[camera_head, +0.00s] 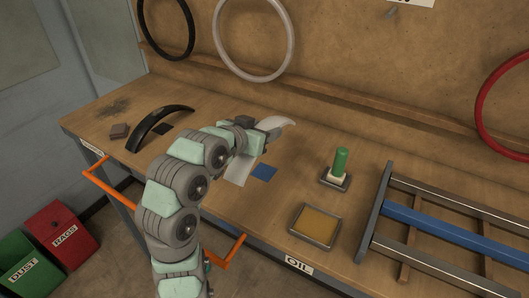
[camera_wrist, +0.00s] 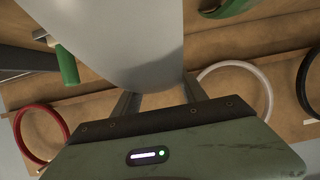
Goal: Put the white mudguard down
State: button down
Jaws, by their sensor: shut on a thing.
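The white mudguard (camera_head: 279,122) is a pale curved strip at my gripper (camera_head: 268,131), over the back middle of the workbench (camera_head: 215,110). In the wrist view the white mudguard (camera_wrist: 135,35) fills the upper middle, between the fingers of my gripper (camera_wrist: 158,98). The gripper is shut on it.
A black mudguard (camera_head: 156,126) and a brown block (camera_head: 119,130) are on the left. A blue square (camera_head: 263,172) lies near my arm. A green-handled tool (camera_head: 341,162), a shallow tray (camera_head: 317,226) and a metal frame with a blue bar (camera_head: 440,228) occupy the right.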

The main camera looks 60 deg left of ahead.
aim_at(237, 168)
notch_tip(237, 168, down, 8)
jog(key=shift+f+p, duration=0.2)
jog(key=shift+p, duration=0.35)
jog(key=shift+f, duration=0.15)
jog(key=c, duration=0.6)
grip_release()
jog(key=shift+s+r, duration=0.15)
jog(key=shift+r, duration=0.05)
jog(key=b+v, duration=0.1)
jog(key=v, duration=1)
jog(key=shift+s+d+r+b, duration=0.1)
jog(key=shift+s+d+b, duration=0.1)
jog(key=shift+d+b, duration=0.15)
